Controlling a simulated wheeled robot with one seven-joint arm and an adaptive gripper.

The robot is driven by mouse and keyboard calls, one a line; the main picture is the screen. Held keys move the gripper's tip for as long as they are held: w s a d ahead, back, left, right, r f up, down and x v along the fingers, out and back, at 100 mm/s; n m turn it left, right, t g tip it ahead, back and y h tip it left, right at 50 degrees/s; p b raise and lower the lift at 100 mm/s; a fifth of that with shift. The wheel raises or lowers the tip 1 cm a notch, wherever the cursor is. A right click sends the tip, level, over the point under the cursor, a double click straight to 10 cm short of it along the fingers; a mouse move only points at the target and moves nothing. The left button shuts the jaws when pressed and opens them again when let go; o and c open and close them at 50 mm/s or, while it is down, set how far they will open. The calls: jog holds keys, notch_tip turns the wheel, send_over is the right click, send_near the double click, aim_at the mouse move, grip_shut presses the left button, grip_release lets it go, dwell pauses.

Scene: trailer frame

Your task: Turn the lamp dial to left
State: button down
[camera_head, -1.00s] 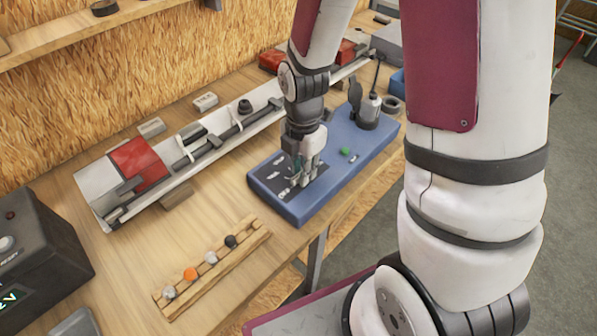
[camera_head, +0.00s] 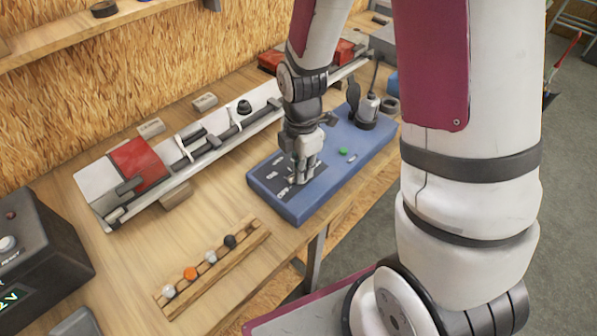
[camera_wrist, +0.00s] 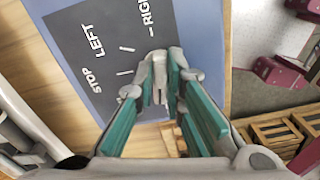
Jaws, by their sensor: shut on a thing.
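The lamp dial (camera_wrist: 158,70) is a light grey knob on a dark panel (camera_wrist: 92,50) lettered STOP, LEFT and RIGHT. The panel is set in the top of a blue box (camera_head: 330,188) on the bench. My gripper (camera_wrist: 161,84) is shut on the dial, with its green-padded fingers on either side of it. In the head view, my gripper (camera_head: 303,177) points down onto the panel and hides the dial. I cannot tell exactly which mark the dial points to.
A wooden rack (camera_head: 215,268) with several small knobs lies in front. A long white lamp bar (camera_head: 228,125) lies behind. A dark control box (camera_head: 38,255) stands at left.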

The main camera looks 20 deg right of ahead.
jog(key=m, duration=0.2)
jog(key=shift+m, duration=0.3)
jog(key=m+p, duration=0.1)
jog(key=m, duration=0.3)
jog(key=shift+m, duration=0.6)
jog(key=m+p, duration=0.1)
jog(key=m, duration=0.4)
